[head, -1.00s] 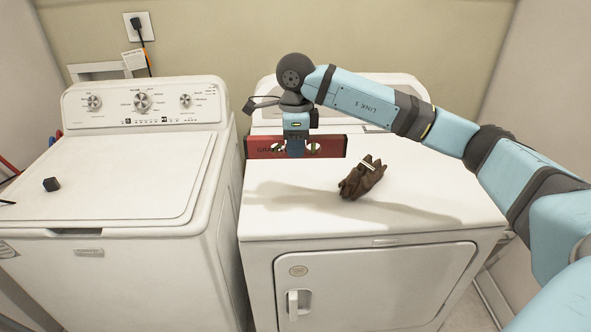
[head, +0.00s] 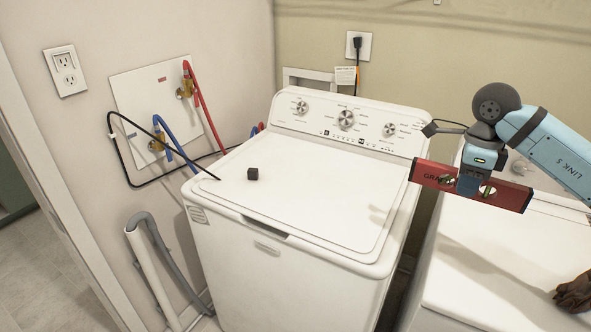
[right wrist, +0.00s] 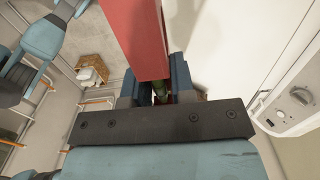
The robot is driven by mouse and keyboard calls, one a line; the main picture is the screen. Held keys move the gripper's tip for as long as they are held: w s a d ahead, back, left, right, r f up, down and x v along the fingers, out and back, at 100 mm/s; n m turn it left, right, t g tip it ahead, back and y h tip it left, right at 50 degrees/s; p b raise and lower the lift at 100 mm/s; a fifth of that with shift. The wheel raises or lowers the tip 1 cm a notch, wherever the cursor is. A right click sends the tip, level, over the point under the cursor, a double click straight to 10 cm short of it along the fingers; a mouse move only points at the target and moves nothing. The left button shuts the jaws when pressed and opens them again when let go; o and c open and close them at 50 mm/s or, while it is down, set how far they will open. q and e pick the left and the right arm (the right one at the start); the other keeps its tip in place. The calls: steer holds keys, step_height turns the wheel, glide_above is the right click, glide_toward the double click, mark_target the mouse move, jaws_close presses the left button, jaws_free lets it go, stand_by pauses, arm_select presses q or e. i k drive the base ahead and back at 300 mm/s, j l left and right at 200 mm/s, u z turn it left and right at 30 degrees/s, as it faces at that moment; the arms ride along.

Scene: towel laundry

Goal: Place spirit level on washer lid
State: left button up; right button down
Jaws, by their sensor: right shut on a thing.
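The red spirit level (head: 505,194) is held level in my right gripper (head: 470,182), above the left part of the dryer top and near the washer's right edge. It also shows in the right wrist view (right wrist: 137,35), between the fingers of my right gripper (right wrist: 158,92), which is shut on it. The washer lid (head: 310,190) is closed and white, to the left of the level. My left gripper is out of view.
The dryer (head: 480,275) stands right of the washer with a narrow gap between. Brown gloves (head: 574,292) lie on it. A black hose or cable (head: 128,178) reaches the washer's left edge. The lid's middle and right are clear.

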mark_target(305, 177)
steer(key=i+j, duration=0.75)
steer(key=j, duration=0.25)
steer(key=i+j, duration=0.4)
steer(key=j, duration=0.1)
